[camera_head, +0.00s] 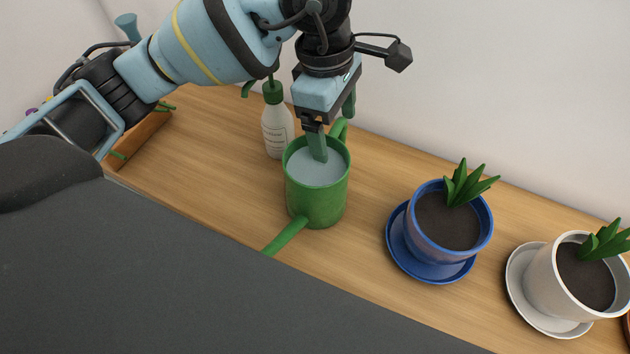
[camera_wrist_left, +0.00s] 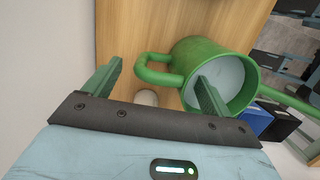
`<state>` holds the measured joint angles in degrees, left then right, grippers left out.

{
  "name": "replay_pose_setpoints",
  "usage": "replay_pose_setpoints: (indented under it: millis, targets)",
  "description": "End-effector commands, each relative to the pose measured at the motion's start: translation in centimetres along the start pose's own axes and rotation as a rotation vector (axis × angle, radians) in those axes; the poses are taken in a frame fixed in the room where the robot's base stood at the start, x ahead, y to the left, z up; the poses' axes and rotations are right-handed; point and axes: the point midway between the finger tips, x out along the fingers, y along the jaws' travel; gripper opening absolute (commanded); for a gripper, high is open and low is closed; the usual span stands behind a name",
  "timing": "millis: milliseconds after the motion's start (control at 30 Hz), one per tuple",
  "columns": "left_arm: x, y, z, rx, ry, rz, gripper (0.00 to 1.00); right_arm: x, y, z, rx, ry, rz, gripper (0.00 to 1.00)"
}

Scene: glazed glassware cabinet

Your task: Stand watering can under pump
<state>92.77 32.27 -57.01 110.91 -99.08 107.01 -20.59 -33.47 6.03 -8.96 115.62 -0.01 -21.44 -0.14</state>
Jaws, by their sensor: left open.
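The green watering can (camera_head: 318,203) stands upright on the wooden bench, its spout (camera_head: 288,235) pointing toward the lower left. A pale grey surface shows inside its open top; I cannot tell whether it is liquid. My left gripper (camera_head: 334,135) is over the can's rear rim, open. In the left wrist view, the can (camera_wrist_left: 202,58) is close ahead and its handle (camera_wrist_left: 152,70) shows between the fingers of the left gripper (camera_wrist_left: 159,72). One finger overlaps the can's opening, the other is beyond the handle. Contact is unclear. My right gripper is out of view.
A white bottle with a green top (camera_head: 277,132) stands close behind the can. A blue pot (camera_head: 450,240) and a white pot (camera_head: 555,285), both planted and on saucers, stand to the right. A wall runs along the back. Bare bench (camera_head: 375,175) lies between can and blue pot.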

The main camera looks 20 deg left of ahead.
Motion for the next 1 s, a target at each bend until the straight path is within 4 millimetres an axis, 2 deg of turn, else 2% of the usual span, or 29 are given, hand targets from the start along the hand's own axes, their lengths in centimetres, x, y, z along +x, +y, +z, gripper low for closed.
replay_pose_setpoints:
  millis: [267, 300, 900, 1000]
  targets:
    - [0.38, 0.00, 0.02, 0.001, -0.001, 0.001, 0.84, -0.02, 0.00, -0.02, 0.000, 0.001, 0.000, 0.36]
    - [0.38, 0.00, 0.02, 0.001, -0.001, 0.001, 0.81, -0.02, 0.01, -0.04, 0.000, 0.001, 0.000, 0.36]
    - [0.23, 0.04, 0.06, 0.000, -0.003, 0.003, 0.03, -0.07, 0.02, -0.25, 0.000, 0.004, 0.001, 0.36]
    - [0.23, 0.04, 0.06, 0.000, -0.003, 0.003, 0.00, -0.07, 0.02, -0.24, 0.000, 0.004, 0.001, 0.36]
